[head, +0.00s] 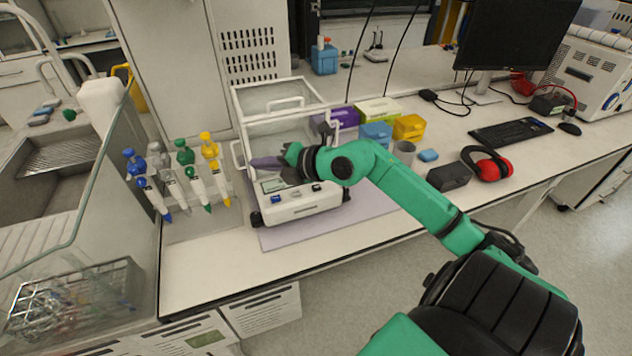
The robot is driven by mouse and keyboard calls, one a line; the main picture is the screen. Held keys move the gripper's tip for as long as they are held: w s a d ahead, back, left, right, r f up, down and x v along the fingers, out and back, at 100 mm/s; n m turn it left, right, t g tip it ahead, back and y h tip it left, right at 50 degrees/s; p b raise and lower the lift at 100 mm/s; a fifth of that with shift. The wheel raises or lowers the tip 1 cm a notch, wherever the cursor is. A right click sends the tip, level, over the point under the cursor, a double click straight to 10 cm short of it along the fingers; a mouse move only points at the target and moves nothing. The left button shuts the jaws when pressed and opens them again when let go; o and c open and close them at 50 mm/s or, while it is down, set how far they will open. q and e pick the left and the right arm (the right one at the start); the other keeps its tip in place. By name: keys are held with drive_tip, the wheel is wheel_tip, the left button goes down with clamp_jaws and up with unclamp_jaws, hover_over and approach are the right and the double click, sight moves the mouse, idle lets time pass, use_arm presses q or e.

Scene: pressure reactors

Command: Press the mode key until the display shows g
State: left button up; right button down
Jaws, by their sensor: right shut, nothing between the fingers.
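A white balance (305,209) with a clear glass draft shield stands on the bench. Its front panel has a small display (272,185), partly covered by my right gripper; its reading is too small to tell. Below the display are a blue key (276,199) and darker keys (317,188); I cannot read which is the mode key. My right gripper (289,176) is shut and empty, over the front panel close to the display. Whether it touches a key cannot be told. My left gripper is not in view.
A rack of pipettes (184,170) stands left of the balance. A grey cup (404,152), blue and yellow boxes (409,127), a black box (449,176) and red ear defenders (488,164) lie to the right. A mat (375,205) lies under the balance. The bench front is clear.

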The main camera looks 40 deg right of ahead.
drive_tip(key=d+f+g+h, duration=0.2)
drive_tip(key=d+f+h, duration=0.1)
drive_tip(key=d, duration=0.3)
drive_tip(key=m+g+h, duration=0.2)
drive_tip(key=h, duration=0.3)
hover_over(316, 188)
drive_tip(key=shift+s+f, duration=0.25)
drive_tip(key=shift+s, duration=0.1)
wheel_tip(316, 188, down, 8)
drive_tip(key=b, duration=0.5)
drive_tip(key=shift+f, duration=0.45)
drive_tip(key=shift+f+b, duration=0.4)
drive_tip(key=shift+b, duration=0.4)
